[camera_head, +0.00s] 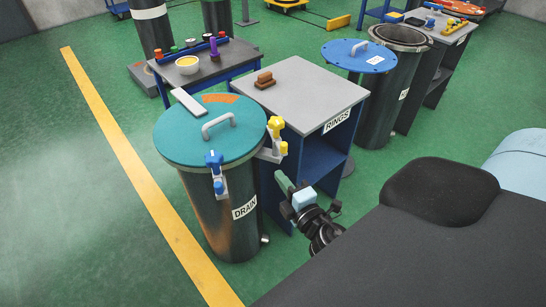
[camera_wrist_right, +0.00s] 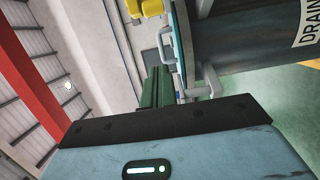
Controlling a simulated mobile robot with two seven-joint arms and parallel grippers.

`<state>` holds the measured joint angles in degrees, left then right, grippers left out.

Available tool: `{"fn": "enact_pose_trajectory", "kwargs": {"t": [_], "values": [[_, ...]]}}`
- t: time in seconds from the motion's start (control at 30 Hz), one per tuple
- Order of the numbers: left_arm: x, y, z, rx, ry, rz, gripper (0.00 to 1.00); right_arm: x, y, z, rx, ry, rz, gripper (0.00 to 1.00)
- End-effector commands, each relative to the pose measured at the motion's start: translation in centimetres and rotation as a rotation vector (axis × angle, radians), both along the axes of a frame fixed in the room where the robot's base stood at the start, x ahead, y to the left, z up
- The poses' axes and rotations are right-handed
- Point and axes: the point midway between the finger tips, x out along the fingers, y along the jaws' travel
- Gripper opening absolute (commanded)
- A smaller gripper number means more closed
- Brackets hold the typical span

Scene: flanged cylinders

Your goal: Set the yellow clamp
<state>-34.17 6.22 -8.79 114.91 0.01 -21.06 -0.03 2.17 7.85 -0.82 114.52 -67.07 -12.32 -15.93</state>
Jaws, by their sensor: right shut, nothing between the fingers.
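The yellow clamp (camera_head: 275,126) sits on the right rim of the teal-lidded drum (camera_head: 183,137), which is labelled DRAIN. It has a yellow knob on top, a second yellow part below and a pale bracket. In the right wrist view its yellow parts (camera_wrist_right: 151,7) show at the top edge. My right gripper (camera_head: 280,181) is shut and empty, below the clamp and apart from it, beside the drum's right wall. Its green fingers (camera_wrist_right: 157,86) also show in the right wrist view. My left gripper is not in view.
A blue clamp (camera_head: 214,162) is on the drum's front rim. The grey RINGS table (camera_head: 306,88), with a brown block (camera_head: 265,80) on it, stands close behind my right gripper. A blue-lidded drum (camera_head: 358,55) stands farther right. Green floor is open at the left.

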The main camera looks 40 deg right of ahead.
Motion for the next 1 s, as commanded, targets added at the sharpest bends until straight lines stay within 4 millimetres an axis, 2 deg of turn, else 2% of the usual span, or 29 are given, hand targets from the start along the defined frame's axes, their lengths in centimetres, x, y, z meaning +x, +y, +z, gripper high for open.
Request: {"fn": "enact_pose_trajectory", "kwargs": {"t": [0.27,0.53,0.87,1.0], "values": [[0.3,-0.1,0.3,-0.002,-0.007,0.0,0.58,0.8,-0.1,0.1,0.0,-0.002,0.0,0.0],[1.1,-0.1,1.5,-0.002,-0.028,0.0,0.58,5.2,-0.7,0.4,-0.001,-0.005,-0.001,0.0],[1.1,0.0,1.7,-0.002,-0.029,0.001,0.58,10.2,-1.4,0.2,0.0,-0.001,0.0,0.0],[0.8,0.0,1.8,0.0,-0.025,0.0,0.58,9.1,-3.1,0.0,-0.002,0.001,0.0,0.0]]}}
